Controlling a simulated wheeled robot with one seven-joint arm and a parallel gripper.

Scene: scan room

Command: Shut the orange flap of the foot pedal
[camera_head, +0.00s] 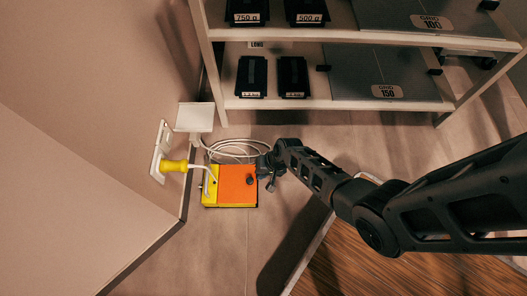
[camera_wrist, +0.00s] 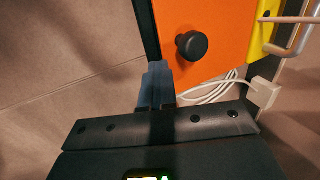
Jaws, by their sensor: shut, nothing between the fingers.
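The foot pedal (camera_head: 210,188) lies on the floor at the left, a yellow body with a metal bar along its left side. Its orange flap (camera_head: 234,190) carries a black knob (camera_head: 250,180) near its right edge; I cannot tell whether the flap lies fully flat. In the wrist view the orange flap (camera_wrist: 215,22) fills the upper middle, with the black knob (camera_wrist: 192,45) and a dark edge along its left side. My gripper (camera_head: 267,178) is at the flap's right edge, fingers shut and empty. In the wrist view its fingertips (camera_wrist: 157,85) are close beside the flap; contact is unclear.
A white cable (camera_head: 235,148) lies coiled behind the pedal. A yellow plug (camera_head: 176,166) sits in the wall outlet (camera_head: 158,150) at the left. A shelf (camera_head: 340,103) with labelled black cases and grid plates stands at the back. The floor in front of the pedal is clear.

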